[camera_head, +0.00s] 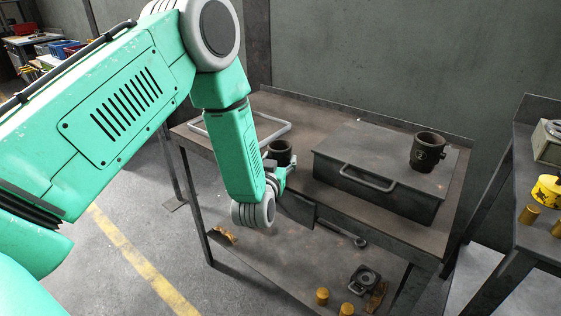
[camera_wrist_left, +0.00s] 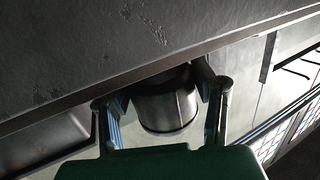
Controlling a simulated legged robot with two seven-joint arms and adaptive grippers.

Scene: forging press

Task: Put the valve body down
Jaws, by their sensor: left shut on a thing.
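The valve body (camera_head: 281,151), a dark cup-like metal cylinder, shows in the head view just beyond my left gripper (camera_head: 279,177), partly hidden by it. In the left wrist view the valve body (camera_wrist_left: 166,112) sits between the two fingers of the left gripper (camera_wrist_left: 162,100), which is shut on it. It is over the left part of the workbench (camera_head: 285,104); I cannot tell whether its base touches the top. A second dark valve body (camera_head: 427,151) stands upright on the grey lidded box. My right gripper is not in view.
The grey box (camera_head: 372,168) with a handle fills the bench's right part. A light metal frame (camera_head: 265,129) lies at the back left. The lower shelf (camera_head: 270,254) holds a wrench, a dark block and brass cylinders. Another bench (camera_head: 532,186) stands at the right.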

